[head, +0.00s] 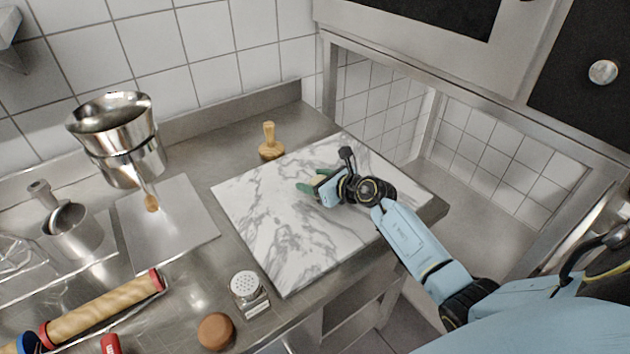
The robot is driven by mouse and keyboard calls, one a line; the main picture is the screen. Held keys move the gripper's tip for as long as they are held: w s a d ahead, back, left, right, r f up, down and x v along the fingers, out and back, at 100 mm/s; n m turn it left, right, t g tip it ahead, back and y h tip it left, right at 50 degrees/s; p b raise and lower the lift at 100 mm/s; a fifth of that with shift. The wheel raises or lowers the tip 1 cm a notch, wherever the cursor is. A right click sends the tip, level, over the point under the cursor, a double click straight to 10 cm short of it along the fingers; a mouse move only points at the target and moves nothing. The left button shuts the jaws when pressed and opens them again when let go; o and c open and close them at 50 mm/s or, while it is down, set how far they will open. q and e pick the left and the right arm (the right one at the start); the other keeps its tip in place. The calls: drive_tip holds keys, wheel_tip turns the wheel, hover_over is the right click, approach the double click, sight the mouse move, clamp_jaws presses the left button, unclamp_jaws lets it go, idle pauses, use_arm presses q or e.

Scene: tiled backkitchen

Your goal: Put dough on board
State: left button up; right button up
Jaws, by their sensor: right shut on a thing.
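The marble board (262,225) is a white slab with grey veins, lying flat on the steel counter. My right gripper (316,184) is low over the right half of the board, coming in from the lower right. It is shut on a small pale thing, which I take to be the dough, mostly hidden by the green fingertips and the wrist. I cannot tell whether that thing touches the board. My left gripper is not in view.
A wooden-handled tool (270,142) stands behind the board. A rolling pin (105,308) and a steel container (115,130) are at left. The board's left half is clear.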

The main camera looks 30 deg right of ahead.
drive_tip(key=shift+f, duration=0.15)
drive_tip(key=o, duration=1)
drive_tip(key=shift+o, duration=0.2)
drive_tip(key=shift+r, duration=0.2)
drive_tip(key=p+v, duration=0.1)
drive_tip(key=v, duration=1.1)
drive_tip(key=shift+p, duration=0.35)
